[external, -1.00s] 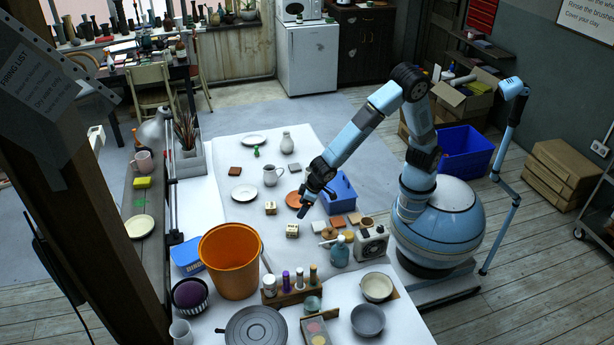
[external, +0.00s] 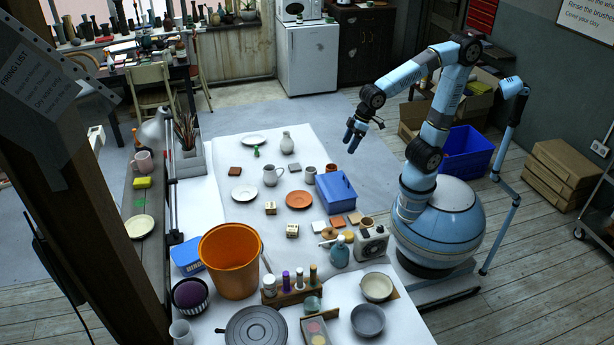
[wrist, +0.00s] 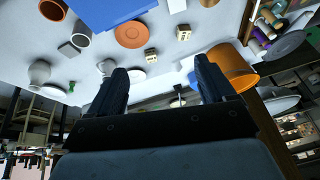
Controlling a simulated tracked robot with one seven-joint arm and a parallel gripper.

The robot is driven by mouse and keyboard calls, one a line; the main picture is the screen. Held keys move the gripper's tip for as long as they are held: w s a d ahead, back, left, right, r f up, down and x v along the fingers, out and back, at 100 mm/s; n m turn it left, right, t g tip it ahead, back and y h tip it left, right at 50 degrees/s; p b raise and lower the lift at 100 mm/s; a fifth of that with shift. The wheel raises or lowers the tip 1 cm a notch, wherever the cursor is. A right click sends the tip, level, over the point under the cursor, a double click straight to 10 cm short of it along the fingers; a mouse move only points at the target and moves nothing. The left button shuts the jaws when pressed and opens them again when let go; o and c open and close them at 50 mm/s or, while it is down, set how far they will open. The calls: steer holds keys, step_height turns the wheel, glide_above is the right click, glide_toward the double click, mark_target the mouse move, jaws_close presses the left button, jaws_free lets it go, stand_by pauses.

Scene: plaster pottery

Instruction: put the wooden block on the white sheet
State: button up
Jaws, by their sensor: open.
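Two small pale wooden blocks with dark markings stand on the table: one block (external: 270,207) near the middle, the other block (external: 292,230) a little nearer the camera. Both also show in the wrist view, one block (wrist: 151,54) beside the other block (wrist: 184,32). A white sheet (external: 225,213) covers the tabletop under them; I cannot tell a separate sheet apart from it. My gripper (external: 352,138) is raised beyond the table's right edge, well away from the blocks. In the wrist view my gripper (wrist: 162,82) has its fingers wide apart with nothing between.
A blue bin (external: 336,192) stands between my arm and the blocks. An orange bucket (external: 230,262) stands at the front left.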

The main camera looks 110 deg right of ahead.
steer(key=s+d+r+n, duration=0.1)
steer(key=s+r+n, duration=0.1)
steer(key=s, duration=1.3)
steer(key=shift+s+r+t+h, duration=0.3)
steer(key=shift+r+t, duration=0.1)
steer(key=shift+r, duration=0.1)
